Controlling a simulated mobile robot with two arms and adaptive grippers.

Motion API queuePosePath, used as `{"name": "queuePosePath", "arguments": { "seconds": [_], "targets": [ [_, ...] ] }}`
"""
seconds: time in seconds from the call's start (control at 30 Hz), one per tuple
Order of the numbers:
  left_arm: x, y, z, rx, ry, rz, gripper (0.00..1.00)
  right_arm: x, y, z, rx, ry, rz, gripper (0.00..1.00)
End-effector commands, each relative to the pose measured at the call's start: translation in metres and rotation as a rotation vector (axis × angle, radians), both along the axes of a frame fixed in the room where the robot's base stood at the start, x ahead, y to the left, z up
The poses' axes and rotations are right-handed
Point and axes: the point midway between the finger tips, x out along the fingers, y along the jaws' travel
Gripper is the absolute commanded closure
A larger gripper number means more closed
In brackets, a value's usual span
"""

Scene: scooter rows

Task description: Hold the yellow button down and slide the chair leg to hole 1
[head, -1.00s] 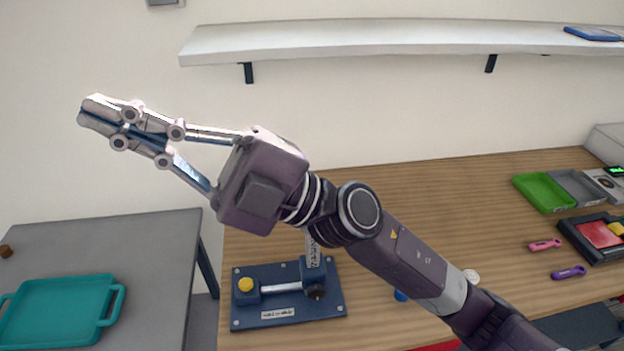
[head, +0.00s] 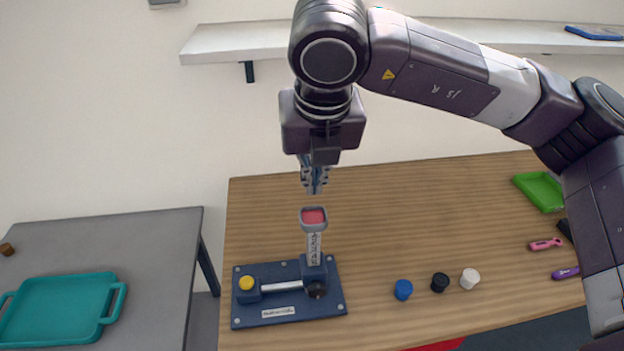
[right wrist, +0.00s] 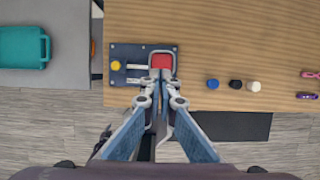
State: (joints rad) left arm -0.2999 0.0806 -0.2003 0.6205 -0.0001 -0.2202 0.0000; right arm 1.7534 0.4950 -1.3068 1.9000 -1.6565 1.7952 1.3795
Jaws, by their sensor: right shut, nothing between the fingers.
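A blue fixture plate (head: 290,312) lies at the left front of the wooden table. The yellow button (head: 246,284) is on its left block, joined by a metal rod to a blue socket. The pale chair leg (head: 314,246) stands upright in that socket, with small markings and a red-topped cap (head: 313,216). The yellow button (right wrist: 115,66) and red cap (right wrist: 162,61) also show in the right wrist view. My right gripper (head: 315,190) points down, shut and empty, just above the cap in the head picture; the height gap is unclear. My left gripper is out of view.
Blue (head: 403,290), black (head: 440,282) and white (head: 469,278) knobs stand right of the fixture. Pink (head: 545,244) and purple (head: 566,272) tools lie farther right, near a green tray (head: 541,190). A teal tray (head: 60,312) is on the grey table. A shelf (head: 232,45) spans the wall.

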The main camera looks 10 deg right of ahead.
Motion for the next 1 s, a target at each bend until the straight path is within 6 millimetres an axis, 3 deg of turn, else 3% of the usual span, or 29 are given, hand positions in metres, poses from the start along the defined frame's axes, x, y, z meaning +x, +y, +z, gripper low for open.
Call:
{"name": "queuePosePath", "arguments": {
  "seconds": [0.6, 0.87, 1.0],
  "targets": [
    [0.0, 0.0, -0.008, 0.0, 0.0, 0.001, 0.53, -0.001, 0.001, -0.057, 0.002, 0.003, 0.005, 1.0],
    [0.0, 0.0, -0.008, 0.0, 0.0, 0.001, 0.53, -0.001, 0.001, -0.059, 0.003, 0.003, 0.005, 1.0],
    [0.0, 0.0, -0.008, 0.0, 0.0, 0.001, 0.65, -0.001, 0.001, -0.059, 0.003, 0.003, 0.005, 1.0]
  ]
}}
